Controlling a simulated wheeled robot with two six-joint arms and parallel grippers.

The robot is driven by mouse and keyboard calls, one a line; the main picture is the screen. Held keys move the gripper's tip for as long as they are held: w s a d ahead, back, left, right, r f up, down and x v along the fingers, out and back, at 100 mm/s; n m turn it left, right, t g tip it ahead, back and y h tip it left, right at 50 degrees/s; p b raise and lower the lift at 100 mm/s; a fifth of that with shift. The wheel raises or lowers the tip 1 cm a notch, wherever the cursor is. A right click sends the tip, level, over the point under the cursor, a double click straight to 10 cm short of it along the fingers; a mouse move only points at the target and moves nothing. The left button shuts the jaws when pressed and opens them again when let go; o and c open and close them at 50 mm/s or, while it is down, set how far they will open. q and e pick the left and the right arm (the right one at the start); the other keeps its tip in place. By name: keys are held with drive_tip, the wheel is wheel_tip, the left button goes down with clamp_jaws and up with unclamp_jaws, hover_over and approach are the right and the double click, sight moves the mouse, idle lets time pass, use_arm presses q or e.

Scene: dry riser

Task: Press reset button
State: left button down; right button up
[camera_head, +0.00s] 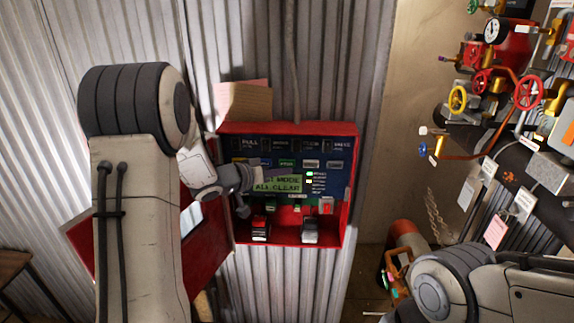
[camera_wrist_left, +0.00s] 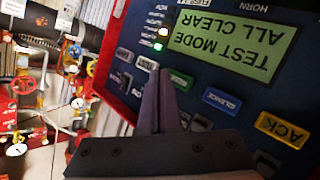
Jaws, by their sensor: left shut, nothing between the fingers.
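A red-framed control panel (camera_head: 347,190) hangs on the corrugated wall with its door open to the left. Its screen (camera_head: 277,184) reads "TEST MODE ALL CLEAR"; the screen is upside down in the left wrist view (camera_wrist_left: 236,42). A row of buttons runs by the screen: yellow ACK (camera_wrist_left: 282,129), blue SILENCE (camera_wrist_left: 222,102), a green one (camera_wrist_left: 181,80) and white ones (camera_wrist_left: 146,62). I cannot read which is labelled reset. My left gripper (camera_head: 281,173) is shut and empty in front of the panel. In the wrist view its fingertips (camera_wrist_left: 158,78) appear beside the green button; contact is unclear.
Pipes with red valve wheels (camera_head: 528,93), a yellow wheel (camera_head: 457,99) and a gauge (camera_head: 495,31) fill the right wall. A cardboard box (camera_head: 246,102) sits above the panel. A red cylinder (camera_head: 408,235) stands at lower right, near my right arm.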

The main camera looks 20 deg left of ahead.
use_arm(q)
drive_tip(key=s, duration=0.1)
drive_tip(key=s+d, duration=0.1)
drive_tip(key=s, duration=0.1)
drive_tip(key=shift+s, duration=0.3)
idle(0.6)
drive_tip(key=s+d+f+m+g+y+b, duration=0.1)
drive_tip(key=s+d+f+g+y+b, duration=0.1)
drive_tip(key=s+d+f+b, duration=0.3)
drive_tip(key=s+d+f+m+g+y, duration=0.1)
drive_tip(key=s+d+f+g+y, duration=0.15)
drive_tip(key=d, duration=0.35)
drive_tip(key=s+d+f+m+g+b, duration=0.2)
drive_tip(key=s+d+f+g, duration=0.1)
drive_tip(key=s, duration=1)
drive_tip(key=s+d+f+m+g+y+b, duration=0.1)
drive_tip(key=s+d+f+m+g+b, duration=0.1)
drive_tip(key=s, duration=1.2)
wheel_tip(320, 180, down, 2)
drive_tip(key=d+m+g, duration=0.1)
drive_tip(key=d+g, duration=0.1)
drive_tip(key=g, duration=0.1)
drive_tip(key=shift+d+f+m, duration=0.15)
drive_tip(key=shift+f+m, duration=0.05)
drive_tip(key=shift+m, duration=0.1)
